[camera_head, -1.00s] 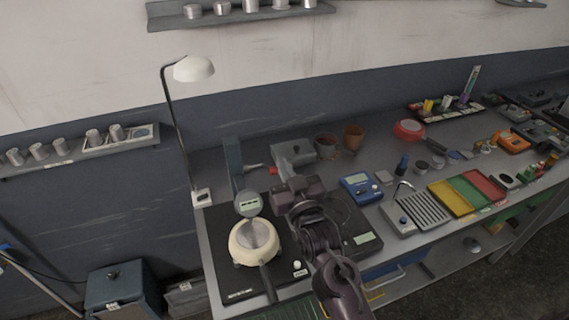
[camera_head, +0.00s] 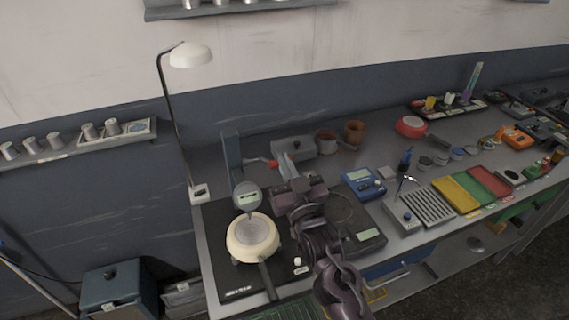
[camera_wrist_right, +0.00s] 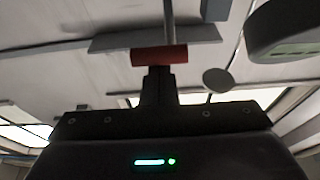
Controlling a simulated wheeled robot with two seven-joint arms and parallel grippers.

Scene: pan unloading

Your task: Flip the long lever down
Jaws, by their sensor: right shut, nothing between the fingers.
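The long lever has a thin light rod and a red grip (camera_head: 272,163); it sticks out to the right from the blue-grey upright stand (camera_head: 233,160) at the back of the black base. In the right wrist view the red grip (camera_wrist_right: 158,55) lies across just beyond my fingertips, with its grey rod (camera_wrist_right: 168,14) running up from it. My right gripper (camera_head: 286,165) is shut and empty, close beside the grip; I cannot tell whether they touch. My left gripper is not in view.
A grey box (camera_head: 306,148) and brown pots (camera_head: 354,131) stand behind my gripper. A lamp (camera_head: 189,56) rises at the left.

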